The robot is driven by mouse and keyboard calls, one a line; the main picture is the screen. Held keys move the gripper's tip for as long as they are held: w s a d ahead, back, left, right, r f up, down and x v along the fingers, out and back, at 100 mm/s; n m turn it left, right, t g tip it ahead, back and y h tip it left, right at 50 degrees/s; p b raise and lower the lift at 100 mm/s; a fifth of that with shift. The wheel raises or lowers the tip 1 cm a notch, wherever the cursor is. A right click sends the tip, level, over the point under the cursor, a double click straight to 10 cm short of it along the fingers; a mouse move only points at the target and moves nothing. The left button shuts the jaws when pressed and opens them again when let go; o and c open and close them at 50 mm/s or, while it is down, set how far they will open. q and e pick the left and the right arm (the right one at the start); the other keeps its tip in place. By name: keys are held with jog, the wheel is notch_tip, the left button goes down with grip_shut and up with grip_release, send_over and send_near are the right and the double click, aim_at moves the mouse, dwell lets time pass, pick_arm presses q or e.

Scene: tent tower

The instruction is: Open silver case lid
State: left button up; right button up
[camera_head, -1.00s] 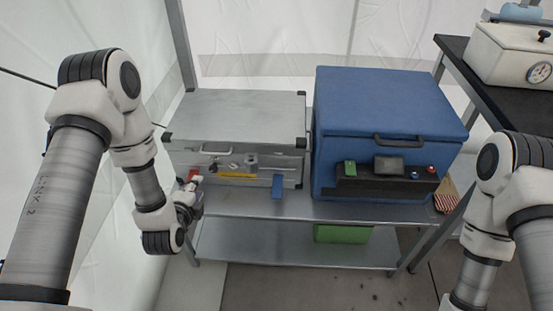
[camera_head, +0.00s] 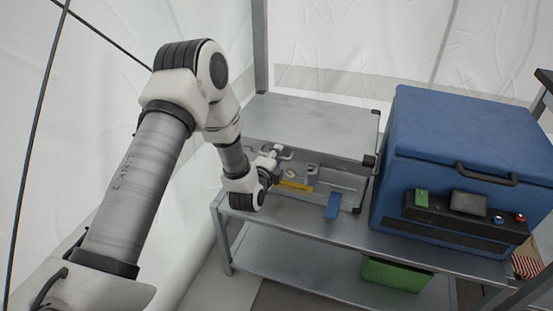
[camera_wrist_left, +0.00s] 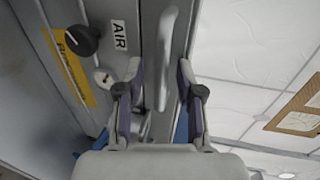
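The silver case (camera_head: 345,183) stands on the left part of the metal shelf. Its grey lid (camera_head: 310,125) lies flat across the top and looks closed. My left gripper (camera_head: 277,160) is at the front of the case, by the handle. In the left wrist view, the pale handle (camera_wrist_left: 166,60) runs between the two fingers of my left gripper (camera_wrist_left: 158,95). The fingers are apart, one on each side of the handle, with a gap visible at least on the left side. My right gripper is not in view.
A blue cooler box (camera_head: 455,150) with a dark control panel stands close to the case's right side. A blue tag (camera_head: 333,206) and a yellow strip (camera_head: 295,186) are on the case front. A green bin (camera_head: 397,273) is on the lower shelf (camera_head: 330,275).

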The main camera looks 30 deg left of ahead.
pick_arm(q)
grip_shut()
jog(key=shift+r, duration=0.15)
